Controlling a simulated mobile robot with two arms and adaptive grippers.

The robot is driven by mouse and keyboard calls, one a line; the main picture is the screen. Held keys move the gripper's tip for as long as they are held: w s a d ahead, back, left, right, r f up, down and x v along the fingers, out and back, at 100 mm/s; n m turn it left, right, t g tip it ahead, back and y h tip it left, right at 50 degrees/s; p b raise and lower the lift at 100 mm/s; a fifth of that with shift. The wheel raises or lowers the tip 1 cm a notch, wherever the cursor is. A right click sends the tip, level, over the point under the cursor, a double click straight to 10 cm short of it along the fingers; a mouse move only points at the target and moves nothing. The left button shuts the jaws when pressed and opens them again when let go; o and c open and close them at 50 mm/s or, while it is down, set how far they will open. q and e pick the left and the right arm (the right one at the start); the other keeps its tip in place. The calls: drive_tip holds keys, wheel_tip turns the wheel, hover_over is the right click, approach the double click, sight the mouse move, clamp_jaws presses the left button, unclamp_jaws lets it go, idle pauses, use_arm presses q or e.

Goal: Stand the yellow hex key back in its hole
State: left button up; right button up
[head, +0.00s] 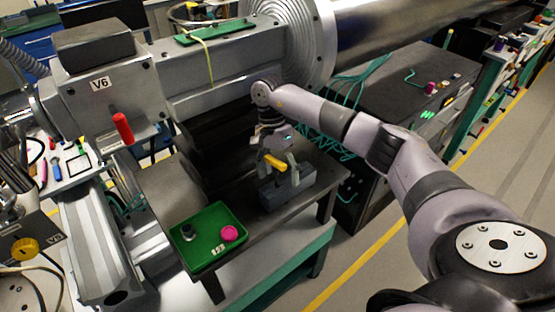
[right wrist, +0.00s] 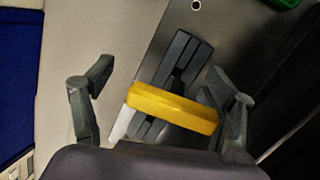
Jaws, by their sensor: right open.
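My right gripper (head: 278,176) is open above a dark grey block (head: 286,192) on the dark bench. A yellow bar (head: 274,162), which looks like part of the hex key, lies between its fingers. In the right wrist view the open right gripper (right wrist: 158,76) has the yellow bar (right wrist: 172,108) crosswise between its fingers, its right end close to the right finger. The grey block (right wrist: 178,62), with a slot, shows beyond it. I cannot tell whether the bar touches the block, and its hole is not clearly seen. My left gripper is not in view.
A green tray (head: 208,252) with a magenta knob (head: 229,234) and a dark part (head: 188,232) is at the bench's front. A white board (head: 57,182) with several coloured tools is at the left. A grey machine (head: 108,92) and a large flange (head: 306,40) stand behind.

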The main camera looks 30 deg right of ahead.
drive_tip(key=a+v, duration=0.1)
drive_tip(key=v, duration=1)
drive_tip(key=shift+d+r, duration=0.2)
drive_tip(key=shift+d, duration=0.3)
drive_tip(key=shift+w, duration=0.1)
